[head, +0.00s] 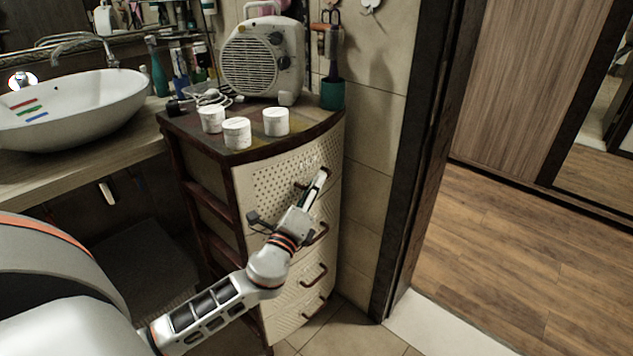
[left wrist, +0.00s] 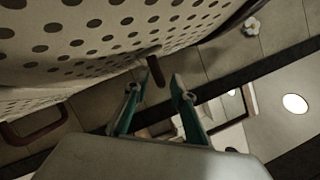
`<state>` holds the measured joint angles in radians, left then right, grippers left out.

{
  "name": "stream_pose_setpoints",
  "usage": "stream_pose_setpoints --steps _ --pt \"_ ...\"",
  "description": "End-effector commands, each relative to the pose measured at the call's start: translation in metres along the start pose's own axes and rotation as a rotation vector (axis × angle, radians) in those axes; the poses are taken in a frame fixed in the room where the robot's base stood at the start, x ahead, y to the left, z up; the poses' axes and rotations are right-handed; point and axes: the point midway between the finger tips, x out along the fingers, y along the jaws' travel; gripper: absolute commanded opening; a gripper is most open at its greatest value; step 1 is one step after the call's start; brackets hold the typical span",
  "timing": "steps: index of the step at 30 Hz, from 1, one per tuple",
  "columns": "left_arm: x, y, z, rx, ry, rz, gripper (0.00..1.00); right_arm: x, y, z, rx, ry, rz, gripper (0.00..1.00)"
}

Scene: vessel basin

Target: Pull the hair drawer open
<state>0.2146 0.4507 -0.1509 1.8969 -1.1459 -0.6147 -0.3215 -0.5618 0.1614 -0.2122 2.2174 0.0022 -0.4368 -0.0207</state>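A cream drawer cabinet with dark wood edges stands in the middle of the head view. Its perforated top drawer front (head: 275,182) looks closed; which drawer is the hair drawer I cannot read. My left gripper (head: 317,184) is at this drawer's dark handle. In the left wrist view my left gripper (left wrist: 165,77) is open, its two green-edged fingers apart. The dark handle (left wrist: 158,69) shows between the fingertips, close to the left finger; contact cannot be told. My arm partly hides the lower drawers. My right gripper is not in view.
Three white jars (head: 237,133) and a fan heater (head: 262,58) stand on the cabinet top. More drawer handles (head: 314,275) lie below. A washbasin (head: 75,105) is at left. A door frame (head: 425,160) and wood floor (head: 520,250) are at right.

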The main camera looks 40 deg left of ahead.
Motion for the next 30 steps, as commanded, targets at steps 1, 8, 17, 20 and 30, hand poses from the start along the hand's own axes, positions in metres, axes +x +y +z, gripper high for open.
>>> stream_pose_setpoints --steps 1,8,17,20,30 --pt "0.006 0.000 0.000 0.000 0.000 0.000 0.25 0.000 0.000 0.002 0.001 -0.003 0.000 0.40" --pt "0.016 0.001 -0.001 0.000 0.001 0.002 0.25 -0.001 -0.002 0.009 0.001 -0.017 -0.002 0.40" --pt "0.016 0.001 -0.001 -0.001 0.001 0.002 0.00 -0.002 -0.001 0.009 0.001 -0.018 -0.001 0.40" --pt "0.015 0.001 -0.001 -0.001 0.001 0.002 0.00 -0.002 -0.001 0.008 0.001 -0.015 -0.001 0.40" --pt "0.011 -0.006 -0.011 -0.004 0.002 0.002 0.00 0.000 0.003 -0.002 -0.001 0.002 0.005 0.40"
